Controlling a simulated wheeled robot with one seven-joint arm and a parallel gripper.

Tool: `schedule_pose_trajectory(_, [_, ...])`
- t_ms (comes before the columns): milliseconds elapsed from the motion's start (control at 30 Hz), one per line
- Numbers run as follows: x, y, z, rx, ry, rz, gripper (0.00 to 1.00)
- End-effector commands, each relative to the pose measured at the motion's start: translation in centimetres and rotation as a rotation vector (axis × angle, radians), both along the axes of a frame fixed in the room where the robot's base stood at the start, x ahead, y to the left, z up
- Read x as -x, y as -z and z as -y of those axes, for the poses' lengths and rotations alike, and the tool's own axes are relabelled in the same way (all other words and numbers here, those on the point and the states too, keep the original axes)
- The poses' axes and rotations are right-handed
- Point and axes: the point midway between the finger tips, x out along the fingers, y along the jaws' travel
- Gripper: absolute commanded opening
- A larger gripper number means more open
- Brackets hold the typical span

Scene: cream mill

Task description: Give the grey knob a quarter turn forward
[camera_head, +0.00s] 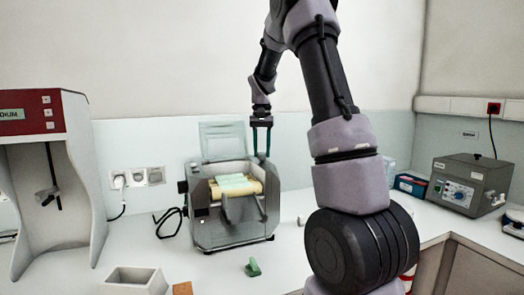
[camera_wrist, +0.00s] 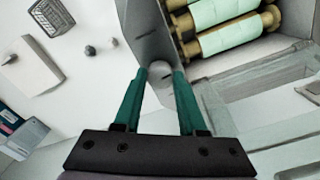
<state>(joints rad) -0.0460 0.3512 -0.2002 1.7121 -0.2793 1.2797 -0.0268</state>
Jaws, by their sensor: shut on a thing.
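The grey knob (camera_wrist: 160,69) is a round knob on the side of the mill, between the tips of my two green fingers in the wrist view. My gripper (camera_wrist: 161,73) is shut on it from above. In the head view my gripper (camera_head: 261,156) points down at the right side of the grey mill (camera_head: 226,238), and I cannot make out the knob there. The mill's clear lid (camera_head: 222,140) stands open. Its rollers (camera_wrist: 218,38) are pale green with tan ends.
A green piece (camera_head: 252,268), an orange block (camera_head: 182,289) and a white tray (camera_head: 135,279) lie in front of the mill. A red-topped machine (camera_head: 45,115) stands left. A grey device (camera_head: 468,182) and a blue box (camera_head: 410,184) stand right.

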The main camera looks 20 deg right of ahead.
Motion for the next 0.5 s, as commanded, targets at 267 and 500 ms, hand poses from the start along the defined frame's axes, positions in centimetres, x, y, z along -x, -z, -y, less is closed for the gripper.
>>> schedule_pose_trajectory(267, [-0.1, -0.15, 0.06, 0.0, 0.074, 0.004, 0.0])
schedule_pose_trajectory(500, [-0.11, -0.16, 0.06, 0.0, 0.085, 0.004, 0.0])
